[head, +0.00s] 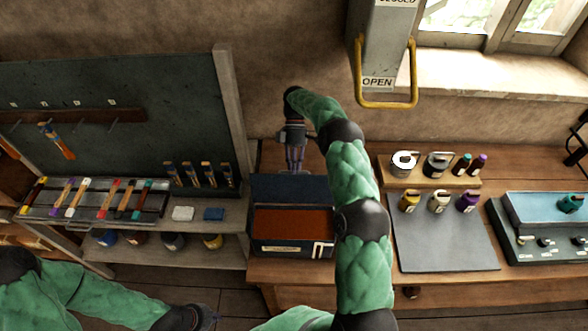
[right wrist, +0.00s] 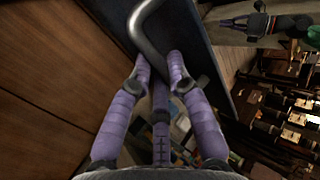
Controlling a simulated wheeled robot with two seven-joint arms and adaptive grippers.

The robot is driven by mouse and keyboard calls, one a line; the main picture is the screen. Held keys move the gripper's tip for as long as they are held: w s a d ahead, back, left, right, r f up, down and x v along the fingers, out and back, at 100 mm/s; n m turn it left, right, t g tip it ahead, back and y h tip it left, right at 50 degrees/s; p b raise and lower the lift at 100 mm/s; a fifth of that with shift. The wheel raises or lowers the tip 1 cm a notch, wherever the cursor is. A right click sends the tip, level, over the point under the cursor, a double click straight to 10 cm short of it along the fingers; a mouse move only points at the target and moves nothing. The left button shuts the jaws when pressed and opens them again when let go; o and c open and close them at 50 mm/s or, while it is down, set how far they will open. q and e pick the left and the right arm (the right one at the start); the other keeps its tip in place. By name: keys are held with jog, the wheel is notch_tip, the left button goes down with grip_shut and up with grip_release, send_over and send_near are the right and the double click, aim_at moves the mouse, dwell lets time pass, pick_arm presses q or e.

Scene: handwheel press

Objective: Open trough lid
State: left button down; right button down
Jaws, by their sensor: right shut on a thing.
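The trough (head: 325,250) is a dark box with a red-brown inside, standing on the wooden bench. Its dark blue lid (head: 290,187) is raised at the back edge, and the inside shows from above. My right gripper (head: 295,165) reaches down behind the raised lid. In the right wrist view, my right gripper (right wrist: 160,65) has its purple fingers shut around a bent grey metal handle (right wrist: 150,35) on the dark blue lid (right wrist: 202,45). The head view hides this grip behind the lid. My left gripper (head: 205,317) is low at the left, with its fingers unclear.
A tool rack with a tray (head: 95,215) of coloured-handled tools stands at left. A grey mat (head: 445,245) with small pots lies right of the trough, beside a blue-topped box (head: 550,210). A yellow handle (head: 388,104) marked OPEN hangs above.

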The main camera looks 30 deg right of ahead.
jog(key=shift+s+a+f, duration=0.15)
jog(key=shift+s+f, duration=0.1)
jog(key=shift+f, duration=0.45)
jog(key=c, duration=1.3)
grip_release()
jog(key=shift+o, duration=0.7)
jog(key=shift+r, duration=0.35)
notch_tip(320, 180, up, 10)
